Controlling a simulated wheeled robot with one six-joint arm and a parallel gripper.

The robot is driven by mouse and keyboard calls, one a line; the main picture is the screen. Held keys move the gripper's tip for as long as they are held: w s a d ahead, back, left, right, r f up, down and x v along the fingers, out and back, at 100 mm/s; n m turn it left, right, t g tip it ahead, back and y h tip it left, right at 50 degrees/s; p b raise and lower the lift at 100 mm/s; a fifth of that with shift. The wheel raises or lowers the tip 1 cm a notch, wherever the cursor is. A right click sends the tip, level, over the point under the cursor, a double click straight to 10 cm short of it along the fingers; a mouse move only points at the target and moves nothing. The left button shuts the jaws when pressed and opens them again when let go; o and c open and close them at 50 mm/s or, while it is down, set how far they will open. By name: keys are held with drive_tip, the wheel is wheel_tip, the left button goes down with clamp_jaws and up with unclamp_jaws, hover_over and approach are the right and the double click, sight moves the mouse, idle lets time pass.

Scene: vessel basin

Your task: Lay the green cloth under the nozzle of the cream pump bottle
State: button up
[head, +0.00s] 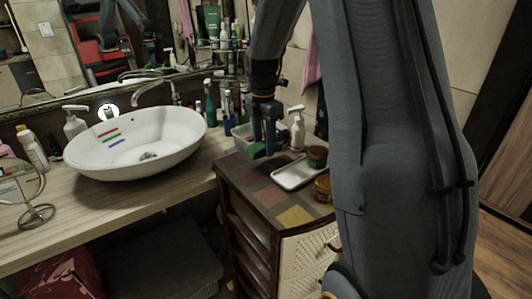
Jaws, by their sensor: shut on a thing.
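My gripper (266,147) points down over the back left of the small cabinet (236,163), its fingers close together. A small piece of the green cloth (256,150) shows at its fingertips; the gripper is shut on it, and the fingers hide part of it. I cannot tell whether the cloth touches the cabinet top. The cream pump bottle (297,132) stands upright just right of my gripper, behind the white tray. Another pale pump bottle (75,123) stands left of the basin.
A white tray (293,177) and small jars (317,155) sit right on the cabinet top. The white basin (135,143) stands on the wooden counter (95,198). The cabinet's patterned front top is clear.

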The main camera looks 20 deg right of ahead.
sight(264, 163)
drive_tip(key=shift+f+p, duration=0.6)
drive_tip(key=shift+f, duration=1.6)
drive_tip(key=shift+s+f, duration=0.1)
drive_tip(key=shift+f, duration=0.2)
